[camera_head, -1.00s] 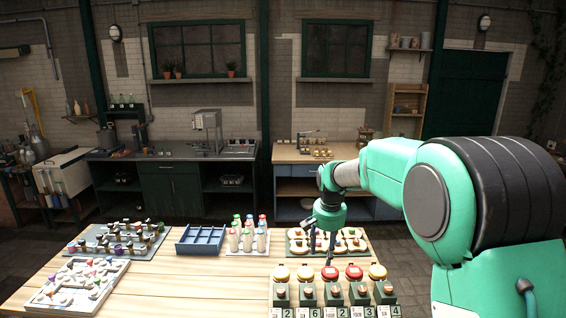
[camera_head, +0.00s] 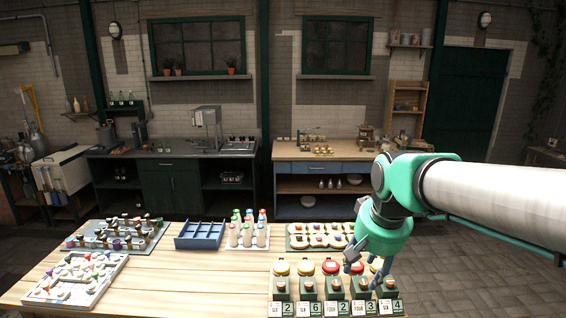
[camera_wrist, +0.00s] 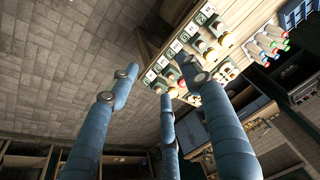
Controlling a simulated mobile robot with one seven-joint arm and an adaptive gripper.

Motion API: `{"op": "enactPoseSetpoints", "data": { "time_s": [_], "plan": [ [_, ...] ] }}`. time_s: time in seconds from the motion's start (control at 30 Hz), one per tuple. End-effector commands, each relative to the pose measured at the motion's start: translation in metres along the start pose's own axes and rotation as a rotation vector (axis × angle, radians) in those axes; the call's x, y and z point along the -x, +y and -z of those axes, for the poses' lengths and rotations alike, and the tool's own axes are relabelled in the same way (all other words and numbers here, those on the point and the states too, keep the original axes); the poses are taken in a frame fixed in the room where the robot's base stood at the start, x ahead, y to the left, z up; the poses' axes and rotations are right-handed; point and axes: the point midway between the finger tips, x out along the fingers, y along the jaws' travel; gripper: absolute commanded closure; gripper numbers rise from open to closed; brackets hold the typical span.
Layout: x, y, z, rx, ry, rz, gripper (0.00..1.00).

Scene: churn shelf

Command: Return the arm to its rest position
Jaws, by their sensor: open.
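My gripper (camera_head: 362,272) is in front of my green and white arm, at the right end of the wooden table (camera_head: 190,290) in the head view. It hangs over or in front of the right-hand jars in the numbered row (camera_head: 307,285), hiding part of them. In the wrist view, the blue fingers of my gripper (camera_wrist: 150,85) are spread apart with nothing between them. The numbered row also shows in the wrist view (camera_wrist: 205,42), beyond the fingertips.
A tray of round items (camera_head: 318,240), capped bottles (camera_head: 247,235), a blue divided box (camera_head: 200,238) and two trays of small parts (camera_head: 75,277) stand on the table. The front middle of the table is bare. Counters (camera_head: 170,153) line the back wall.

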Motion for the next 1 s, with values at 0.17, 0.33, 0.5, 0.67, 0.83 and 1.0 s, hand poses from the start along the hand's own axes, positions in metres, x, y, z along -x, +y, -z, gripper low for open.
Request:
{"op": "enactPoseSetpoints", "data": {
  "time_s": [0.17, 0.33, 0.5, 0.67, 0.83, 1.0],
  "plan": [
    [0.014, 0.013, -0.046, 0.029, 0.039, 0.003, 0.52],
    [0.022, 0.025, -0.089, 0.058, 0.072, 0.004, 0.52],
    [0.024, 0.035, -0.132, 0.087, 0.107, 0.004, 0.52],
    [0.021, 0.044, -0.17, 0.113, 0.138, 0.002, 0.52],
    [0.016, 0.05, -0.199, 0.134, 0.161, 0.0, 0.52],
    [0.013, 0.053, -0.212, 0.143, 0.171, -0.001, 0.52]
  ]
}}
